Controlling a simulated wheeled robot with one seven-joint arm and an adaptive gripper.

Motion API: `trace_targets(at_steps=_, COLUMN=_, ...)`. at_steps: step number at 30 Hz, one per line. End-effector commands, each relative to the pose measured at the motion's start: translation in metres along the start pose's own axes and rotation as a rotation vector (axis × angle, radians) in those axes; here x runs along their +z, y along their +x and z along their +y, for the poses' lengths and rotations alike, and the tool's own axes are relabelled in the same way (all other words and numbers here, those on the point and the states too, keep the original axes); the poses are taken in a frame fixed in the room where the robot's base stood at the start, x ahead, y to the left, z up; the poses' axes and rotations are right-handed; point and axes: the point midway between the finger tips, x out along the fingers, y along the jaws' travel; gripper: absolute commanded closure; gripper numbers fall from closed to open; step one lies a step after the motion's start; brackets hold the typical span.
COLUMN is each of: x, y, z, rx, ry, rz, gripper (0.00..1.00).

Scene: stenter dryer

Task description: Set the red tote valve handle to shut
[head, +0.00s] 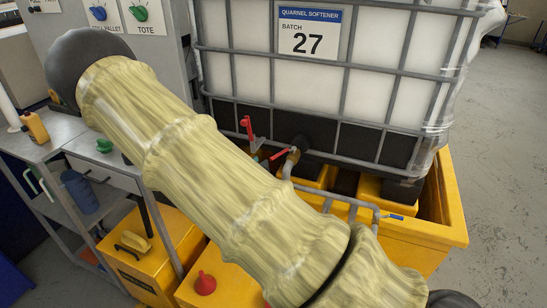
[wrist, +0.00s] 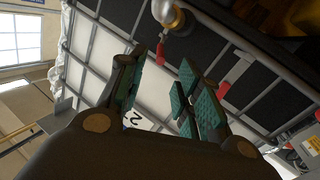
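The tote (head: 371,99) is a white caged container labelled "Quarnel Softener, Batch 27". Low on its front, a red lever handle (head: 281,154) sticks out leftward beside a brass-coloured pipe fitting (head: 293,158). A second red handle (head: 247,127) stands nearly upright just left of it; I cannot tell for certain which one is the tote valve handle. In the wrist view, one red handle (wrist: 160,49) is near the fitting, just beyond my gripper's fingertips, and another red piece (wrist: 223,90) is to the right. My gripper (wrist: 161,63) is open and empty; my arm hides it in the head view.
A yellow bund (head: 455,215) surrounds the tote's base. A pipe with a blue handle (head: 394,217) runs along its front. A grey bench (head: 55,132) stands left. Floor at right is clear.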

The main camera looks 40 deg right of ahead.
Motion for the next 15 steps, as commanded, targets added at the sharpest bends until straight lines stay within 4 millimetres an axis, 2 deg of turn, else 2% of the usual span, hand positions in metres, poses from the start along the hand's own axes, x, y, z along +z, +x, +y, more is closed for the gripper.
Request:
trace_targets(at_steps=9, x=-0.001, y=0.052, z=0.001, rx=0.001, ry=-0.001, rz=-0.001, gripper=0.66)
trace_targets(at_steps=15, x=-0.001, y=0.071, z=0.000, rx=0.000, ry=0.002, rz=-0.001, gripper=0.66)
